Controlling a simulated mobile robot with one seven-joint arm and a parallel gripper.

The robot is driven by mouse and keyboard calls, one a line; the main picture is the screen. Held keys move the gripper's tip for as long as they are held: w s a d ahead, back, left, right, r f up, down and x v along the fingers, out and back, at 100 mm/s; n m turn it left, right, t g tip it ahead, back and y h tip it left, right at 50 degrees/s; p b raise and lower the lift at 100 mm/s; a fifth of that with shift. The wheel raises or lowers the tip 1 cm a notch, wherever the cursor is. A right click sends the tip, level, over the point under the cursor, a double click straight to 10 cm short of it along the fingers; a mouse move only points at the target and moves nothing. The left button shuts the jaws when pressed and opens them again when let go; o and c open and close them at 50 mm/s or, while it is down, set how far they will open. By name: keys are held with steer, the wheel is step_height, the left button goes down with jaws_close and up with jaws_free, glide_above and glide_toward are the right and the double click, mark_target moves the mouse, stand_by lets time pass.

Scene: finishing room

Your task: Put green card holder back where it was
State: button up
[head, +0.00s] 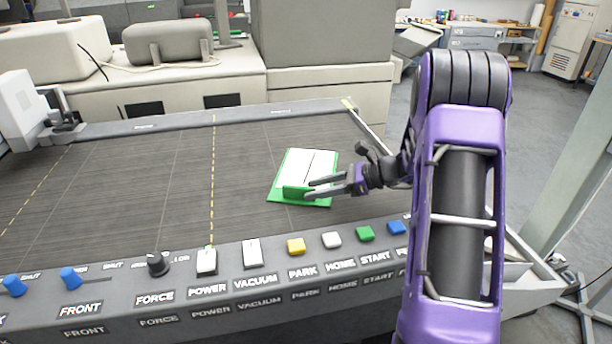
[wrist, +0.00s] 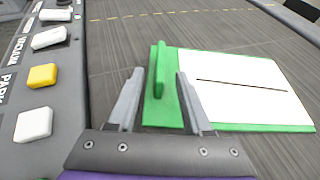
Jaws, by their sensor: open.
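The green card holder (head: 318,202) lies flat on the dark bed of the machine, near its right end, with a white card (head: 306,167) on it. A raised green tab (head: 296,192) stands along its near edge. In the wrist view the holder (wrist: 270,127) extends to the right, and its tab (wrist: 158,72) stands upright beyond and between the fingertips. My gripper (head: 312,187) is open at the near edge of the holder, with a finger on either side of the tab's line. In the wrist view my gripper (wrist: 160,80) shows empty space between its fingers; contact with the tab cannot be told.
A control panel (head: 232,287) with knobs and coloured buttons runs along the front of the bed. The dark bed (head: 140,180) is clear to the left of the holder. A white machine head (head: 22,110) stands at the far left.

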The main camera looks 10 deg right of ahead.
mark_target(283, 196)
steer(key=x, duration=0.5)
jaws_close()
stand_by(1.4)
